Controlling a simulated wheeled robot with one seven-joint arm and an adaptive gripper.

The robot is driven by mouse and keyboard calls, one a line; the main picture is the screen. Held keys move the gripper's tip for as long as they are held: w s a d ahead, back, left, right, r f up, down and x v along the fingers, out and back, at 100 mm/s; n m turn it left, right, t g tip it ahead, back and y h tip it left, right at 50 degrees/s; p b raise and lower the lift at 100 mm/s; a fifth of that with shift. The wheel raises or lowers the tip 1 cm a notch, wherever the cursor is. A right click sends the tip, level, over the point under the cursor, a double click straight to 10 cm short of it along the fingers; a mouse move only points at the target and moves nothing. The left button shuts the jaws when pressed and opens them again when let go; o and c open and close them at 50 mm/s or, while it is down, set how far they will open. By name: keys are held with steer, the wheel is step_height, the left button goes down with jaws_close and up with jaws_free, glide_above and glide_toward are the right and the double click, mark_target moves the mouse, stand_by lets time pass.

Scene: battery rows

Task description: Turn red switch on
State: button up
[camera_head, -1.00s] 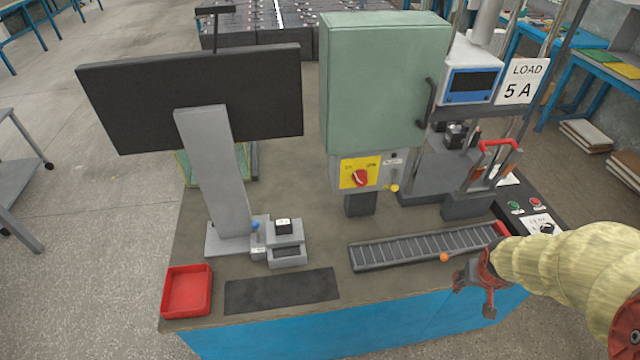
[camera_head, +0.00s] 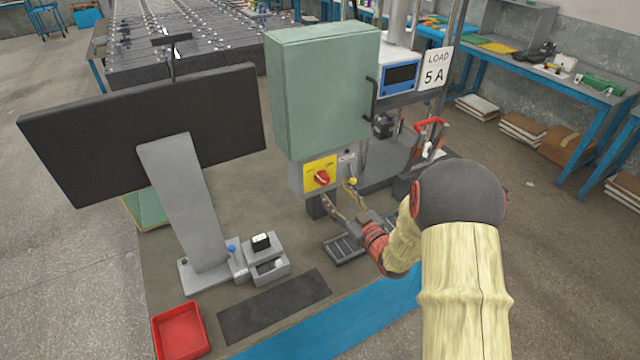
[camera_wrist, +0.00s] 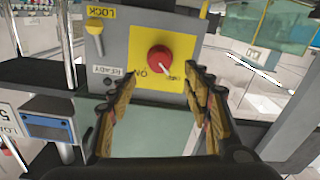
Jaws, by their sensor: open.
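The red switch (camera_head: 321,177) is a round knob on a yellow plate (camera_head: 309,183) at the front of the grey box under the green cabinet. In the wrist view the red switch (camera_wrist: 159,57) shows upside down. Its pale pointer slants to the lower right, away from the "ON" label; the label by its tip is too small to read. My gripper (camera_head: 339,196) is open in front of the box. In the wrist view my gripper (camera_wrist: 160,84) has its fingers on either side of the knob, apparently empty and not touching it.
A yellow-headed lock knob (camera_wrist: 94,25) and a "READY" label sit beside the yellow plate, close to one finger. The green cabinet (camera_head: 322,95) hangs above the switch. A monitor (camera_head: 145,130) stands left. A ribbed tray (camera_head: 345,248) lies below my arm.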

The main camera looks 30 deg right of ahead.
mark_target(325, 182)
steer(key=w+b, duration=0.1)
steer(key=w, duration=0.6)
steer(key=shift+w+a+b, duration=0.15)
steer(key=shift+w+b, duration=0.15)
steer(key=shift+b, duration=0.05)
steer(key=c, duration=1.1)
steer(key=shift+c, duration=0.2)
